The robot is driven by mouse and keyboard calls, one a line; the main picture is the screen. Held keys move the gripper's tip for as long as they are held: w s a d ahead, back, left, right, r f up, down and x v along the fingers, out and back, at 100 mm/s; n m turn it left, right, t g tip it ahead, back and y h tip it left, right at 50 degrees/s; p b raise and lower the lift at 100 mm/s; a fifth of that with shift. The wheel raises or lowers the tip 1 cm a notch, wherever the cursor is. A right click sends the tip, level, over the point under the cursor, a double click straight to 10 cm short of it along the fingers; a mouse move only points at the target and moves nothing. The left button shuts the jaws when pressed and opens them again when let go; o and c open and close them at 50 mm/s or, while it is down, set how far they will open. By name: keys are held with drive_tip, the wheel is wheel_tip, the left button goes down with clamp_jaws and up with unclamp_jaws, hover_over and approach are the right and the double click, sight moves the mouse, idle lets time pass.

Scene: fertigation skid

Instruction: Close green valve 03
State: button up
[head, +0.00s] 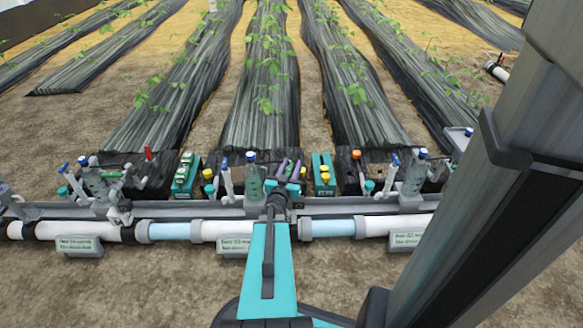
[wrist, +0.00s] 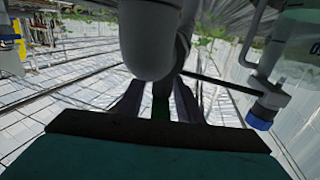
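My gripper (head: 289,168) is at the pipe row in the middle of the head view, with two purple-grey fingers standing apart. In the wrist view, my gripper (wrist: 158,92) shows its fingers on either side of a narrow dark green piece (wrist: 161,100). I cannot tell whether this piece is a valve handle, and no grip on it shows. My own wrist hides the fitting directly below it in the head view. A green handle (head: 112,174) shows on the left valve group.
A grey rounded pipe part (wrist: 150,45) is close above the fingers. A blue-capped fitting (wrist: 264,112) hangs at their right. Bare soil lies in front of the pipe.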

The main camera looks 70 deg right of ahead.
drive_tip(key=shift+d, duration=0.25)
clamp_jaws()
